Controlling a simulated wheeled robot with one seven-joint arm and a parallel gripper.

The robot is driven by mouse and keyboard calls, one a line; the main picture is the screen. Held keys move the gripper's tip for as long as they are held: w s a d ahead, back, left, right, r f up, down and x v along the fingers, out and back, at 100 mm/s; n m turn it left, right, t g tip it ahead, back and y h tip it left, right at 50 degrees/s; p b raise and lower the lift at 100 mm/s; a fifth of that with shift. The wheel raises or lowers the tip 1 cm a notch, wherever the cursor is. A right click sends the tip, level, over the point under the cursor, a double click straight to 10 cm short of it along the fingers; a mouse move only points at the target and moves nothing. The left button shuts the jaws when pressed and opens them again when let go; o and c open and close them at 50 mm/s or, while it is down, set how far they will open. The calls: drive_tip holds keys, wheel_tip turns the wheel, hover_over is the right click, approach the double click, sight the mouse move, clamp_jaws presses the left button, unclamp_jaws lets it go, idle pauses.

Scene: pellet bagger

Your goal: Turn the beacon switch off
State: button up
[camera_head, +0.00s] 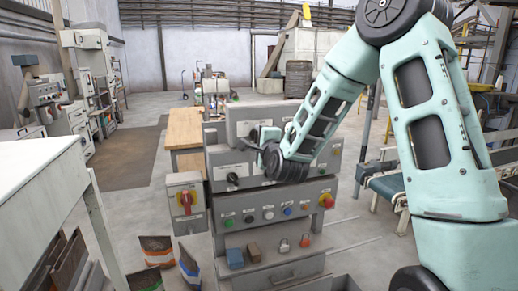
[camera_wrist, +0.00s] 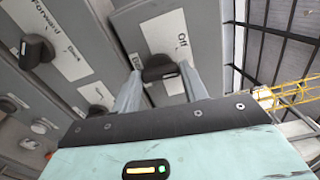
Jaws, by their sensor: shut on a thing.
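My gripper (camera_head: 256,143) is at the upper part of the grey control panel (camera_head: 220,160), in front of a switch there. In the wrist view, my gripper (camera_wrist: 160,80) has its two pale fingers closed on either side of a black rotary knob (camera_wrist: 157,66). The knob sits on a white label plate, with "Off" legible above it. Other lettering on that plate is partly hidden by a finger, so I cannot read the switch's name. In the head view my wrist hides most of this switch.
Close by in the wrist view is another black knob (camera_wrist: 38,50) marked "Forward" and "Back". A shelf below holds a blue block (camera_head: 235,258) and padlocks.

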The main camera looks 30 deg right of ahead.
drive_tip(key=shift+f+n+b, duration=0.15)
drive_tip(key=shift+n+b, duration=3.45)
drive_tip(key=shift+b, duration=0.1)
drive_tip(key=o, duration=1)
